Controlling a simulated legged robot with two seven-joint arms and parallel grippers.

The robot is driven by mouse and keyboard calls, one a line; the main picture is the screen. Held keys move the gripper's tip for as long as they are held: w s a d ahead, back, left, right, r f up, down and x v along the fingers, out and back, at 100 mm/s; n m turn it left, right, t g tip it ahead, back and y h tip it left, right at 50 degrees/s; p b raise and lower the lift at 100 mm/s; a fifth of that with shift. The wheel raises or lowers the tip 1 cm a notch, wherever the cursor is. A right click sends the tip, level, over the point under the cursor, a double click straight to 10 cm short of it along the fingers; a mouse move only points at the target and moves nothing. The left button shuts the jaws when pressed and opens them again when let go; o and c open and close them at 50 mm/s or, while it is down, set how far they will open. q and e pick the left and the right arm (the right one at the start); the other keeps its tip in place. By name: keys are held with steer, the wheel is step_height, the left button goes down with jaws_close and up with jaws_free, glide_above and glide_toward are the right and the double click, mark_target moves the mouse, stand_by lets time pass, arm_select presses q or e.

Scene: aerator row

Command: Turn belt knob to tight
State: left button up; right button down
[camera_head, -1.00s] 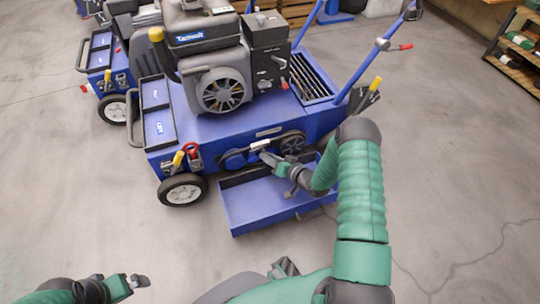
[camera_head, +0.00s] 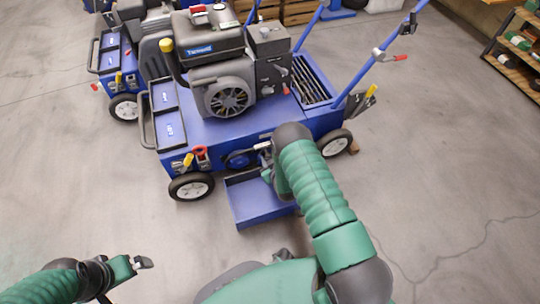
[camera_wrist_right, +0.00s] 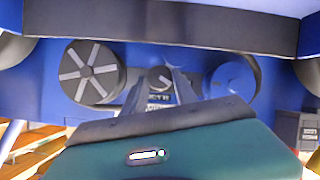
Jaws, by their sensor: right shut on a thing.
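The belt knob (camera_wrist_right: 158,78) is a small round grey piece on the blue machine's side, between two wheels. In the right wrist view, the two fingers of my right gripper (camera_wrist_right: 162,90) reach up to it and are shut on it, one finger at each side. In the head view my right gripper (camera_head: 266,160) is at the machine's lower side, and my forearm hides the knob and the spoked wheel. A small label plate (camera_wrist_right: 160,101) shows between the fingers. My left gripper (camera_head: 146,262) is low at the left, away from the machine; its jaw opening is unclear.
The spoked grey wheel (camera_wrist_right: 92,72) and blue pulley (camera_wrist_right: 230,77) flank the knob. An open blue tray (camera_head: 252,205) juts out below. Red (camera_head: 201,153) and yellow (camera_head: 187,161) handles are left of my right gripper. The floor (camera_head: 90,200) at left is clear.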

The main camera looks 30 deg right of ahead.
steer(key=shift+a+f+n+h, duration=0.1)
steer(key=shift+a+n+h, duration=0.1)
steer(key=shift+n+h, duration=0.6)
steer(key=shift+a+f+n+h, duration=0.1)
steer(key=shift+a+n+h, duration=0.05)
steer(key=shift+n+h, duration=0.65)
steer(key=c, duration=1)
jaws_free()
steer(key=shift+w, duration=0.1)
steer(key=shift+o, duration=0.2)
steer(key=p+v, duration=0.8)
steer(key=v, duration=0.9)
